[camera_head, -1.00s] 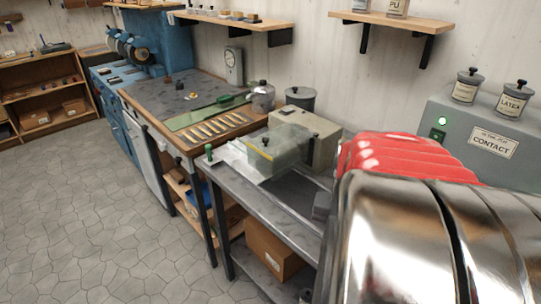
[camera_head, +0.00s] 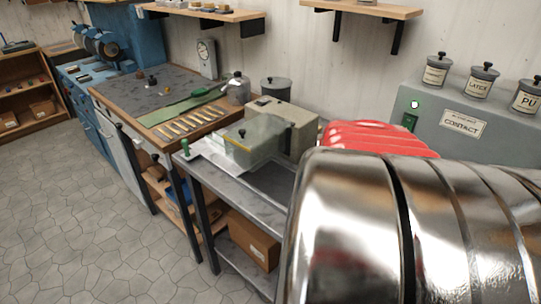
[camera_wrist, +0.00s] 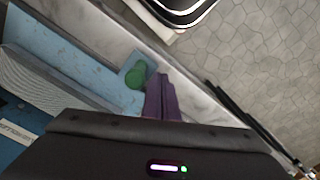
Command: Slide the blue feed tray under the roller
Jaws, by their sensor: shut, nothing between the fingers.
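The feed tray (camera_wrist: 75,62) looks light blue in the wrist view, a flat strip running diagonally at upper left. A green knob (camera_wrist: 136,76) stands on a small tab at its near end. My gripper (camera_wrist: 153,80) shows as purple fingers, shut and empty, just right of the knob; I cannot tell if they touch it. In the head view the tray (camera_head: 207,152) looks pale, with the green knob (camera_head: 186,147) at its left end, and runs toward a machine (camera_head: 285,125) with a clear guard (camera_head: 248,138). The roller is not clearly seen. My gripper does not show in the head view.
The machine stands on a grey metal bench (camera_head: 235,192) with a cardboard box (camera_head: 253,240) below. A grey contact unit (camera_head: 475,128) stands at right. The stone floor (camera_head: 75,200) at left is clear.

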